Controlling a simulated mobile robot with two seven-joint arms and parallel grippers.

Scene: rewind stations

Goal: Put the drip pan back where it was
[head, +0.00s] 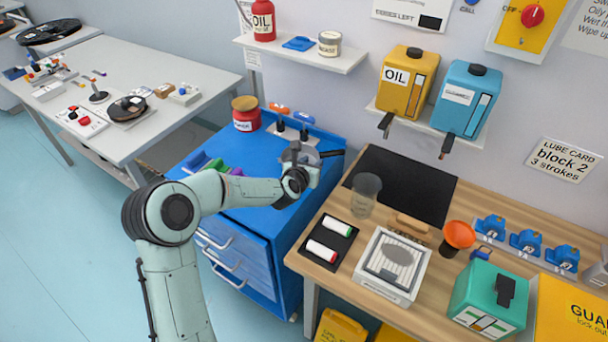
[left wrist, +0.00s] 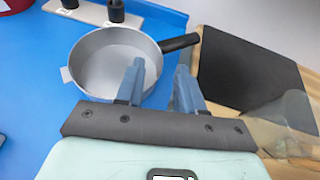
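The drip pan (left wrist: 105,62) is a round grey pan with a black handle (left wrist: 180,42). It rests on the blue cabinet top, its handle pointing right toward the workbench. In the head view my left gripper partly hides the pan, and its handle (head: 331,154) shows to the right. My left gripper (left wrist: 160,72) is open, its two fingers apart over the pan's near right rim, just short of the handle. In the head view the left gripper (head: 303,160) is at the cabinet's right side. I cannot tell whether the fingers touch the pan. My right gripper is not in view.
The blue cabinet (head: 262,207) holds a red tin (head: 246,114) and a small holder of bottles (head: 280,124).

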